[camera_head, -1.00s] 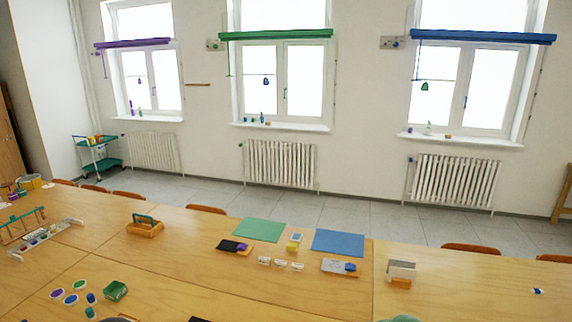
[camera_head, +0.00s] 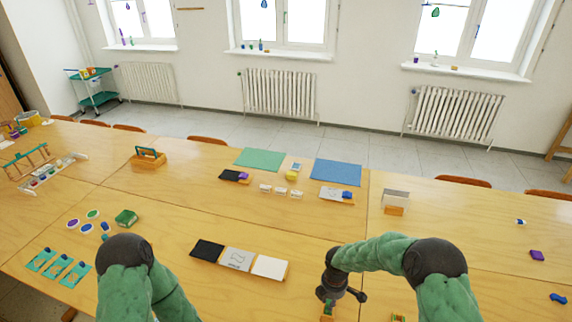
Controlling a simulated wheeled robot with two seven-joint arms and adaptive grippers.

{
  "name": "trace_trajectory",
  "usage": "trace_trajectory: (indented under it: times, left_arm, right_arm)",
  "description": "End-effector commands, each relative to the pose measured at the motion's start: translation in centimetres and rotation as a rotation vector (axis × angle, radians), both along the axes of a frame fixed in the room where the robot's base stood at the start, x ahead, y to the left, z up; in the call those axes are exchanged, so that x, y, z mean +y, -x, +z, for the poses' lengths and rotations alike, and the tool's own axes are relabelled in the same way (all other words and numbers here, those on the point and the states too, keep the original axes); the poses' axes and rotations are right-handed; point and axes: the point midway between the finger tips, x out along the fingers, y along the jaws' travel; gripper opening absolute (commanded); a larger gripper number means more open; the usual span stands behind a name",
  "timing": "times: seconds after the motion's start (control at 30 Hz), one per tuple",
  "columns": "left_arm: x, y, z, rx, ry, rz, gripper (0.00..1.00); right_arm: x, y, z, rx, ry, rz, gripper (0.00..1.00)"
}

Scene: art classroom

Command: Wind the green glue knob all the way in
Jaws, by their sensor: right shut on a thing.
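My right gripper (camera_head: 328,294) reaches down over the front of the table, right of centre. It is shut on a small green and orange thing (camera_head: 327,309) at its fingertips. The gripper hides part of this thing, and it is too small to tell surely whether it is the green glue knob.
A row of black, grey and white cards (camera_head: 238,259) lies left of the right gripper. Green and blue mats (camera_head: 338,172) lie at the far edge. Bare tabletop (camera_head: 340,222) lies behind the gripper.

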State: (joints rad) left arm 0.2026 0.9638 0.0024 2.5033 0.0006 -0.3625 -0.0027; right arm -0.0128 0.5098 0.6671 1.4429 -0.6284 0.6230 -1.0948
Motion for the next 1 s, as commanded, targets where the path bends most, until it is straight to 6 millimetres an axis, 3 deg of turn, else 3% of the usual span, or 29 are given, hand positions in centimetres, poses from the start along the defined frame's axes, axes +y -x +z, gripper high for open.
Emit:
trace_trajectory:
  times: [1.0]
  left_arm:
    - [0.0, 0.0, 2.7, 0.0, 0.0, 0.0, 1.0]
  right_arm:
    - [0.0, 0.0, 0.1, 0.0, 0.0, 0.41, 0.12]
